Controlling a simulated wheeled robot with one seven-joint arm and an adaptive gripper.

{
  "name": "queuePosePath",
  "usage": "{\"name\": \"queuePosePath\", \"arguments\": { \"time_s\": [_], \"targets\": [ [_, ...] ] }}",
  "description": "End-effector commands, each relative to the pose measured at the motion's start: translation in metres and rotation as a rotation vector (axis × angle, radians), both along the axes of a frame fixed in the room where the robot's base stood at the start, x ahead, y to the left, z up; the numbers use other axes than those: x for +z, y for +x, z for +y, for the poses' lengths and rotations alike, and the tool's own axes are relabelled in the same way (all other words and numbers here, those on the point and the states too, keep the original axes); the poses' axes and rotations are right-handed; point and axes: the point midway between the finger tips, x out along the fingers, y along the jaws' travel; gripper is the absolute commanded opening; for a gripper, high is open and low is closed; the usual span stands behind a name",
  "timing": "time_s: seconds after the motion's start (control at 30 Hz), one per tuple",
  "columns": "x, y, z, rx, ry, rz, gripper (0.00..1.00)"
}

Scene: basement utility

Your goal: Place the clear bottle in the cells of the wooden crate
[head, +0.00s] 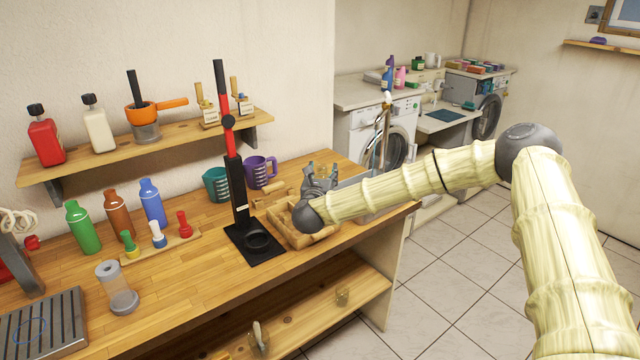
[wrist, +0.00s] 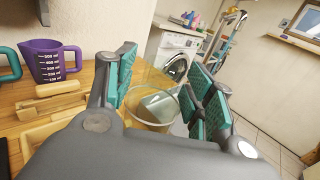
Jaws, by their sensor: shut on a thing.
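My gripper (head: 320,172) is above the right end of the wooden bench, over or near the far side of the wooden crate. Its teal-padded fingers are shut on the clear bottle (wrist: 155,105), a see-through, faintly amber vessel that shows between the pads in the wrist view. Its lower end is hidden behind my gripper's body. The wooden crate (head: 286,235) lies on the bench, partly hidden by my wrist; its edge also shows at the lower left of the wrist view (wrist: 37,134). I cannot see its cells clearly.
A black stand with a red upright (head: 238,190) is just left of the crate. Purple (head: 261,172) and teal (head: 216,184) jugs stand behind it. A shelf (head: 150,147) hangs above.

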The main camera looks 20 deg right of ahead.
Motion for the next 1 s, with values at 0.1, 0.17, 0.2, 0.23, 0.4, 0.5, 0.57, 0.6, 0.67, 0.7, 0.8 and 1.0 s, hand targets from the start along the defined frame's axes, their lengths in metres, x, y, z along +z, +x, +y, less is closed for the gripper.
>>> {"name": "queuePosePath", "arguments": {
  "time_s": [0.1,0.17,0.2,0.23,0.4,0.5,0.57,0.6,0.67,0.7,0.8,1.0],
  "targets": [
    [-0.005,0.001,0.002,0.002,0.0,-0.001,0.0],
    [-0.008,0.001,0.002,0.002,-0.001,0.0,0.0],
    [-0.012,0.0,0.002,0.002,-0.002,0.001,0.0],
    [-0.016,0.0,0.002,0.002,-0.002,0.001,0.0],
    [-0.036,0.001,0.004,0.004,-0.002,0.001,0.0],
    [-0.04,0.001,0.004,0.005,0.0,-0.001,0.0],
    [-0.04,0.001,0.004,0.005,0.0,-0.002,0.0],
    [-0.04,0.001,0.004,0.005,0.0,-0.002,0.0],
    [-0.04,0.001,0.004,0.004,0.0,-0.001,0.0],
    [-0.041,0.001,0.004,0.004,0.0,-0.001,0.0],
    [-0.043,0.001,0.004,0.004,0.0,-0.001,0.0],
    [-0.043,0.001,0.004,0.004,0.0,0.0,0.74]
  ]
}}
